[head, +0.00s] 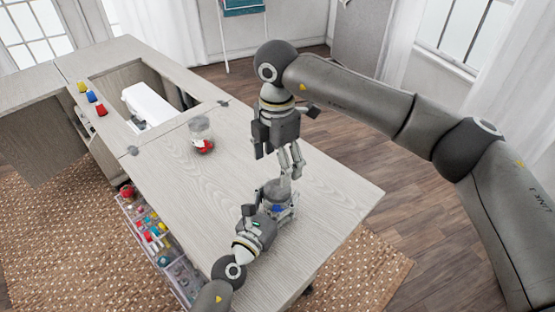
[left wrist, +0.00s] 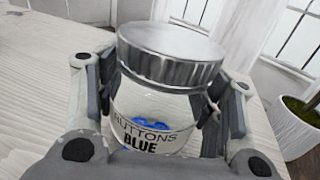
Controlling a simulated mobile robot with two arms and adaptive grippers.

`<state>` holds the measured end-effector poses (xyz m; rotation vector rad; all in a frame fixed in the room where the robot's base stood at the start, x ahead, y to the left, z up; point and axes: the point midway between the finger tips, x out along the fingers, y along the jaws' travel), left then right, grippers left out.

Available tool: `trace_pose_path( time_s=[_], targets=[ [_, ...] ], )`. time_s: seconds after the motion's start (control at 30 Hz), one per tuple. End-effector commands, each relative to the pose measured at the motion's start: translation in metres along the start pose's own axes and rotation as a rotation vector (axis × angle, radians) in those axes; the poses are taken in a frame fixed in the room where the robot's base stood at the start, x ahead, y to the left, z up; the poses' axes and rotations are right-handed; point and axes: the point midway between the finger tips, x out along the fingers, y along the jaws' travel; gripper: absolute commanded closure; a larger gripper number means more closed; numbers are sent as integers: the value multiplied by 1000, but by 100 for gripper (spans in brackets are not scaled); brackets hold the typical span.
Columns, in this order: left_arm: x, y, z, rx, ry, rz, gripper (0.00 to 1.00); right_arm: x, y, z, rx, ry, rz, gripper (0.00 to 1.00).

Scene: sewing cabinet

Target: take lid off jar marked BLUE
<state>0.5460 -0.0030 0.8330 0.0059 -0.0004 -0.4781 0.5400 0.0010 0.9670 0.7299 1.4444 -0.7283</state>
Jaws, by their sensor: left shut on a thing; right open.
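The jar marked BUTTONS BLUE (left wrist: 152,128) is clear, with blue buttons inside, and stands upright in the left wrist view. Its silver ribbed lid (left wrist: 170,55) sits on top. In the head view the jar (head: 279,209) is on the near part of the table, partly hidden by my grippers. My left gripper (head: 268,211) is shut on the jar's body, with a finger on each side below the lid. My right gripper (head: 291,172) is open and points down just above the lid; whether its fingertips touch the lid I cannot tell.
A clear jar with red contents (head: 202,137) stands farther back on the wooden table (head: 330,192). A white sewing machine (head: 146,106) sits in the table's opening. Yellow, blue and red spools (head: 92,97) lie at the far left. An open drawer of sewing supplies (head: 158,240) juts out at the front.

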Motion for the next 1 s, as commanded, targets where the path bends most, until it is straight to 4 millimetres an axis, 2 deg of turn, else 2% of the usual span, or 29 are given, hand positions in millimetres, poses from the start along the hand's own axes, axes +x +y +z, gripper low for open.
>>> trace_pose_path(
  time_s=[0.2, 0.4, 0.57, 0.67, 1.0],
  targets=[
    [0, 0, 0, 1, 1, 0, 100, 0, 0, 0, 351, 0, -1, 24],
    [0, 0, -1, 1, 1, 0, 100, 1, 0, 1, 563, 0, -1, 24],
    [0, 0, -1, 1, 1, 0, 100, 3, 0, 1, 630, -1, -2, 24],
    [0, 0, -1, 1, 1, 0, 100, 11, -1, 1, 640, 0, -4, 24],
    [0, 0, -1, 1, 1, 0, 100, 62, -1, 1, 638, -1, -4, 24]
  ],
)
